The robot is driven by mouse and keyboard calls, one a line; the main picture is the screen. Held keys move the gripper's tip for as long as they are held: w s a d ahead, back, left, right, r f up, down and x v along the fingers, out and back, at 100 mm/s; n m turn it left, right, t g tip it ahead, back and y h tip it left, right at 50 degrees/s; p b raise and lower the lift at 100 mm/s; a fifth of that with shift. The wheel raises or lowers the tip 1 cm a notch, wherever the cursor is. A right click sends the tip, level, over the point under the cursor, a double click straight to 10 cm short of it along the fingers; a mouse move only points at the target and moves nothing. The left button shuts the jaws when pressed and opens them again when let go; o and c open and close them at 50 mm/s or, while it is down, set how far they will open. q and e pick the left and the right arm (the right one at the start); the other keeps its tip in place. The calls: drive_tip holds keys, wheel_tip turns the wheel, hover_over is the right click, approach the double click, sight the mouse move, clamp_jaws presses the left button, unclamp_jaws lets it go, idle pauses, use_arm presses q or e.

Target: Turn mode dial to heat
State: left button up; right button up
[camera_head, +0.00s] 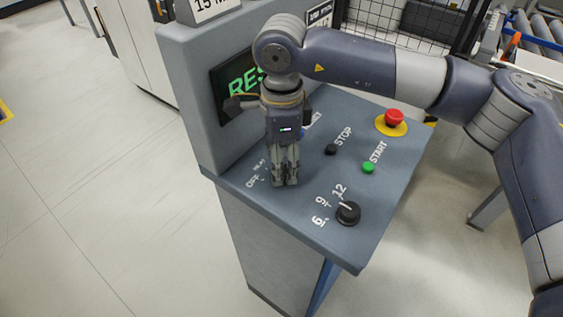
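My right gripper (285,182) comes in on the arm from the right and points down at the left part of the grey control panel (318,238). Its fingers are close together, right of the printed OFF and another small label (256,178). The mode dial is not visible; the gripper covers the spot beside these labels. I cannot tell whether the fingers hold a knob. My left gripper is not in view.
A black dial (348,212) marked 6, 9, 12 sits near the panel's front edge. A green START button (368,168), black STOP button (331,149) and red emergency button (393,118) are to the right. A screen (228,93) with green text stands behind, partly hidden.

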wheel_tip(320, 180, up, 11)
drive_tip(key=shift+f, duration=0.2)
idle(0.5)
